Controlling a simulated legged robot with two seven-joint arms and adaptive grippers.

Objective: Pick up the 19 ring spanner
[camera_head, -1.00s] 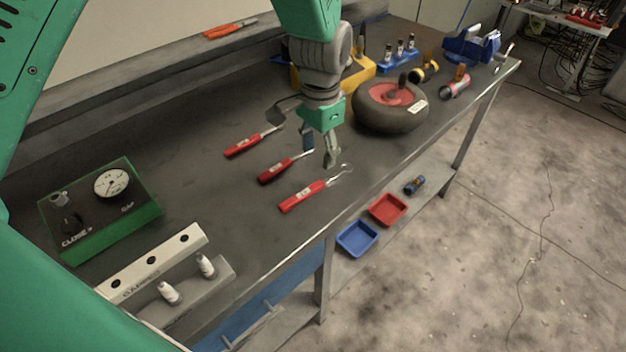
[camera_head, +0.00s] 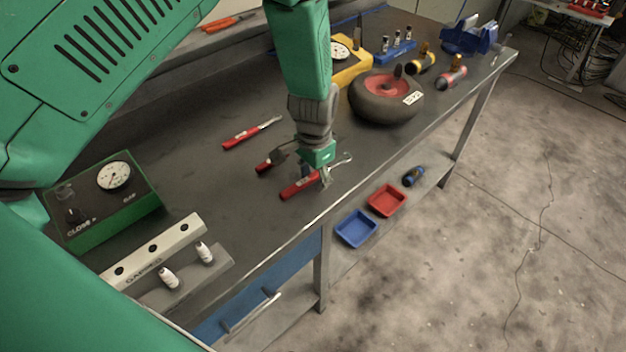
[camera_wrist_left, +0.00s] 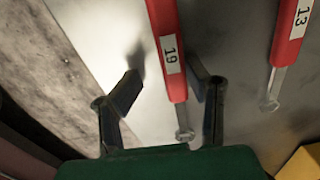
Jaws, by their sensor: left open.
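The 19 ring spanner (camera_head: 299,188) has a red handle and a silver ring end. It lies on the grey workbench nearest the front edge. Its "19" label (camera_wrist_left: 171,53) reads clearly in the left wrist view. My left gripper (camera_head: 322,177) is open and low over the spanner, near its ring end. In the left wrist view the spanner runs between the two spread fingers (camera_wrist_left: 164,82), and no grip on it shows. In the head view the gripper hides part of the spanner. My right gripper is not in view.
A red spanner marked 13 (camera_wrist_left: 290,28) lies beside it, and another red spanner (camera_head: 240,138) lies farther back. A green gauge box (camera_head: 105,215) is at left. Red (camera_head: 387,199) and blue (camera_head: 355,229) trays sit on the lower shelf.

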